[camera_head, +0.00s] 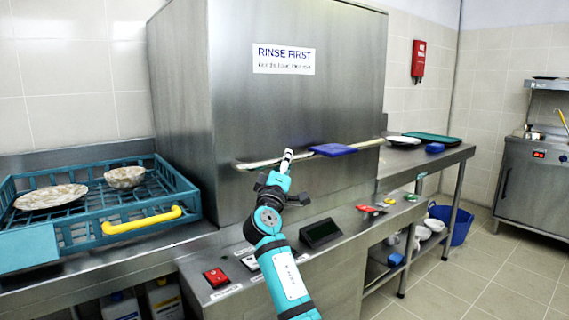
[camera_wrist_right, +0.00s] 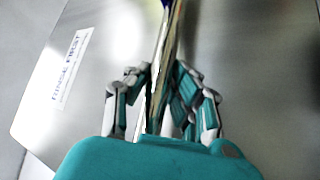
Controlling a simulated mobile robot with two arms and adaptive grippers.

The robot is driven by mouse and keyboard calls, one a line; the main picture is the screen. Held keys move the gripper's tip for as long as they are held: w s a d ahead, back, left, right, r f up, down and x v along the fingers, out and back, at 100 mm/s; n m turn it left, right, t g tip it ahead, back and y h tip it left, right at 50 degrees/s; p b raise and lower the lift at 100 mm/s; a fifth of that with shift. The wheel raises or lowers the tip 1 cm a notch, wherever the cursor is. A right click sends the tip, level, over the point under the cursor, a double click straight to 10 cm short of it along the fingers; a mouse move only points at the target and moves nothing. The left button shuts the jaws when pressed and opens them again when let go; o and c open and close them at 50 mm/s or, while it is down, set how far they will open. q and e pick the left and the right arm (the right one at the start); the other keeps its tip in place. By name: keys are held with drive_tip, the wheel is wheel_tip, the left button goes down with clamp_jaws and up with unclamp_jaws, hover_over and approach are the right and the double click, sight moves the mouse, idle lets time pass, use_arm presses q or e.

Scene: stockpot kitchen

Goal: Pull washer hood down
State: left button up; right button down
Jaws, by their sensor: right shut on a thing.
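The washer hood (camera_head: 275,90) is a big steel box with a "RINSE FIRST" label (camera_head: 284,59). A long horizontal handle bar (camera_head: 355,145) runs along its front near the lower edge. My right gripper (camera_head: 287,160) is at the left-middle part of this bar. In the right wrist view the bar (camera_wrist_right: 161,75) runs between the fingers of my right gripper (camera_wrist_right: 160,95), which are shut on it. The hood's lower edge sits low, close to the counter behind my arm. My left gripper is not in view.
A blue cloth (camera_head: 333,150) hangs over the bar right of my gripper. A teal rack (camera_head: 60,225) with a yellow handle (camera_head: 141,220) and dirty dishes stands left. The counter front has a red switch (camera_head: 216,277) and a dark display (camera_head: 320,233). Plates and a tray lie on the right-hand table.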

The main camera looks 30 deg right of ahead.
drive_tip(key=shift+f, duration=0.45)
drive_tip(key=c, duration=1.6)
unclamp_jaws()
drive_tip(key=shift+o, duration=0.9)
drive_tip(key=shift+s+r, duration=0.1)
drive_tip(key=v, duration=1.2)
